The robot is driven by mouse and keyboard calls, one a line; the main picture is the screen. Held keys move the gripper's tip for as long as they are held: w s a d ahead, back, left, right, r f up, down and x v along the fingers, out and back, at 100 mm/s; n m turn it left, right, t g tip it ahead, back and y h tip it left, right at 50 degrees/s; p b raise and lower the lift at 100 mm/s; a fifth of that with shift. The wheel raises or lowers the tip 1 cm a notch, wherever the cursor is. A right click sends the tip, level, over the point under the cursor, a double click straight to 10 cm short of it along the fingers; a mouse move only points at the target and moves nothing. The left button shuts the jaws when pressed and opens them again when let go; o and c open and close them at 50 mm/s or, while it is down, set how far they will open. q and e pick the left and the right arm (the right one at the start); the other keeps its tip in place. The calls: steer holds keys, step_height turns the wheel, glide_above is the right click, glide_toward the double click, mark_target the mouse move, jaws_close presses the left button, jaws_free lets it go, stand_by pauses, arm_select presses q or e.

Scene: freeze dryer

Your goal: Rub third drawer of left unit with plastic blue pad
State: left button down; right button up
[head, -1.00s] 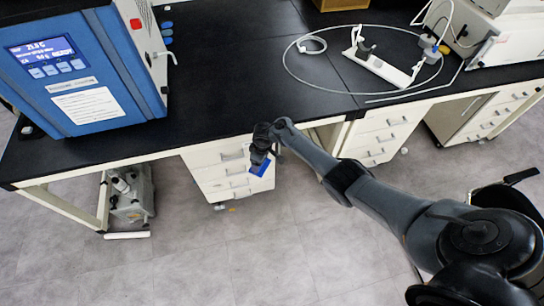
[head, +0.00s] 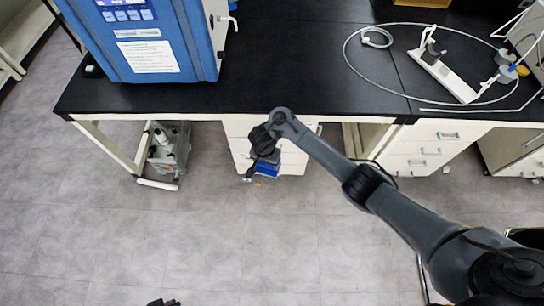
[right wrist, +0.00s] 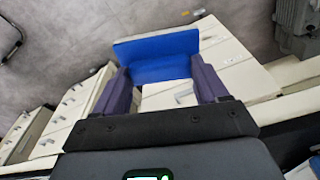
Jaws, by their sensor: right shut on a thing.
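My right gripper (head: 262,158) is shut on the blue plastic pad (head: 267,171) in front of the left drawer unit (head: 292,161). The right wrist view shows the pad (right wrist: 158,57) held across both purple fingertips (right wrist: 160,68). A dark tip at the bottom edge of the head view looks like part of my left gripper (head: 163,302).
The black bench top (head: 300,70) overhangs the unit. A blue freeze dryer (head: 150,40) stands on it. A pump (head: 168,150) sits on the floor under the bench. A second drawer unit (head: 430,150) is to the right. The grey floor in front is clear.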

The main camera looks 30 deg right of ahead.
steer(key=shift+s+a+r+m, duration=0.4)
steer(key=shift+a+r+m, duration=0.25)
steer(key=shift+m, duration=0.15)
steer(key=shift+s+a+r+m, duration=0.1)
steer(key=shift+s+a+m, duration=0.1)
steer(key=shift+m, duration=0.1)
